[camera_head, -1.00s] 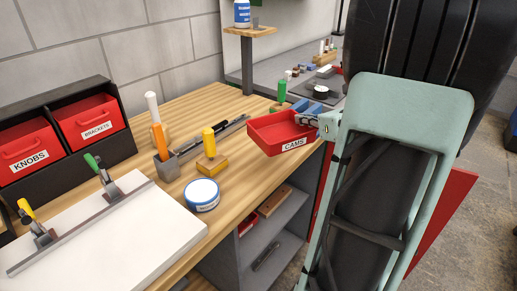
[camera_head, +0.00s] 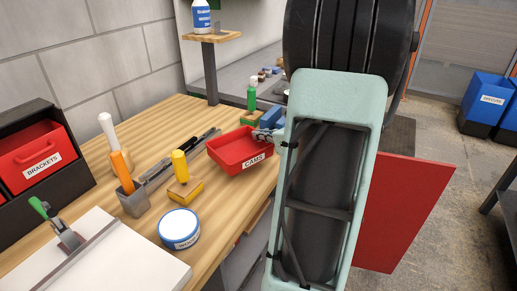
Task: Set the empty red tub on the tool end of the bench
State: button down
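The red tub (camera_head: 230,155), labelled CAMS, is at the right part of the wooden bench (camera_head: 142,140), near its front edge. Its visible inside looks empty. It looks level; I cannot tell whether its base touches the wood. My gripper (camera_head: 266,135) is at the tub's right rim and appears shut on it; my arm hides part of the fingers and the tub's right end. Tools nearby are a yellow-handled tool (camera_head: 180,166) on a wood block and a grey holder (camera_head: 133,202) with an orange-handled tool.
A green bottle (camera_head: 251,96) and blue pieces (camera_head: 270,118) stand behind the tub. A round white-and-blue tin (camera_head: 179,229) is in front. A BRACKETS bin (camera_head: 36,158) and white board (camera_head: 120,262) are left. A red panel (camera_head: 400,215) is right of my arm.

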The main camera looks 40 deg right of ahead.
aim_at(261, 144)
jog(key=shift+f+b, duration=0.4)
jog(key=shift+f, duration=1.4)
jog(key=shift+f, duration=0.1)
jog(key=c, duration=2.7)
grip_release()
jog(key=shift+f, duration=0.1)
jog(key=o, duration=0.5)
jog(key=shift+o, duration=0.2)
jog(key=shift+s+r, duration=0.15)
jog(key=shift+r, duration=0.15)
jog(key=p+v, duration=0.1)
jog(key=v, duration=1)
jog(key=shift+s, duration=0.3)
jog(key=shift+r, duration=0.1)
